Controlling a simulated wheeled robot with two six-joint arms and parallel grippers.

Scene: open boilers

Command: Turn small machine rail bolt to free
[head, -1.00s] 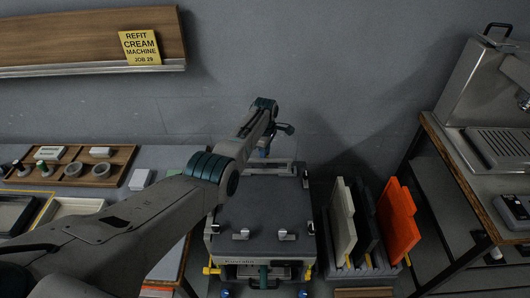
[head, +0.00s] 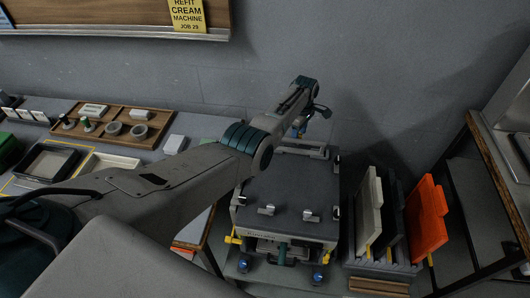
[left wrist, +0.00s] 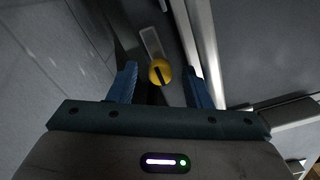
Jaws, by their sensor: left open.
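The small machine (head: 288,190) stands below the wall, a dark flat-topped box with several small metal clips on top. The rail bolt, a round yellow head with a dark slot (left wrist: 160,72), shows in the left wrist view beside a bright metal rail (left wrist: 187,40). My left gripper (left wrist: 164,84) is open, with its blue fingers on either side of the bolt head; contact cannot be told. In the head view my left gripper (head: 299,131) is at the machine's back edge, where the bolt itself is hidden. My right gripper is not in view.
Upright white (head: 369,213) and orange panels (head: 428,218) stand in a rack right of the machine. A wooden tray (head: 152,112) of small parts lies on the left bench. A wood-edged table (head: 503,190) is at far right. The wall is close behind my gripper.

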